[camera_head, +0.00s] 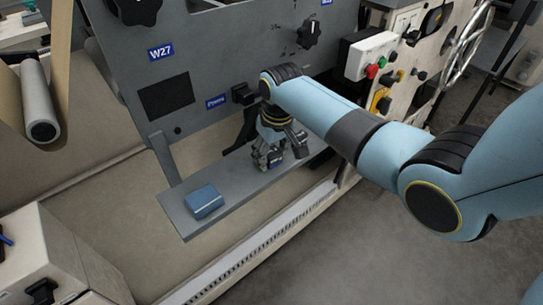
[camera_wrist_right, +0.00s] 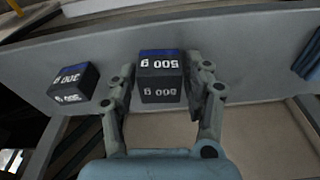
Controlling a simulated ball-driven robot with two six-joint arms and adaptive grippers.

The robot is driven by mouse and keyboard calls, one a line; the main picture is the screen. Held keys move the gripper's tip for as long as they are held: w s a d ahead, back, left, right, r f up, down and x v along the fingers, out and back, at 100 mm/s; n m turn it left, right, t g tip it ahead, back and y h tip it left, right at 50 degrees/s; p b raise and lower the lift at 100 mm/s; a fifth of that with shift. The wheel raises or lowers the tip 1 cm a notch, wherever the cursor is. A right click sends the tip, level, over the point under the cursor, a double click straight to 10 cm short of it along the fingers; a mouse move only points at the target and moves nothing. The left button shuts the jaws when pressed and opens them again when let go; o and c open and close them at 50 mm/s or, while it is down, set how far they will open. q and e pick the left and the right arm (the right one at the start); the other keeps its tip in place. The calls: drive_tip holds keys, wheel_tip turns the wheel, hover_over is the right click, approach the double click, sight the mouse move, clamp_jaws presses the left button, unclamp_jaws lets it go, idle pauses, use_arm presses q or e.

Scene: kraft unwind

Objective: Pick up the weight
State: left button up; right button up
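A dark block weight marked 500 g (camera_wrist_right: 161,85), with a blue band, sits on the grey shelf (camera_wrist_right: 235,72). My right gripper (camera_wrist_right: 163,75) has one finger on each side of this weight. The fingers look slightly apart from its sides, though contact is hard to tell. My left gripper is not in view.
A blue box (camera_head: 204,201) lies on the near end of the shelf. A grey machine panel with knobs (camera_head: 308,33) rises behind. A control box with coloured buttons (camera_head: 370,55) is at the right. The shelf between the blue box and my gripper is clear.

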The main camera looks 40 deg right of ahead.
sight(272, 151)
clamp_jaws()
idle(0.3)
drive_tip(key=shift+w+r, duration=0.1)
drive_tip(key=shift+r, duration=0.5)
drive_tip(key=r+p, duration=0.1)
drive_tip(key=r, duration=0.1)
drive_tip(key=s+r+p, duration=0.1)
drive_tip(key=shift+r, duration=0.35)
drive_tip(key=s+r+p, duration=0.3)
drive_tip(key=s+r, duration=0.3)
drive_tip(key=s, duration=0.4)
drive_tip(key=shift+s+d, duration=0.3)
drive_tip(key=shift+s, duration=0.05)
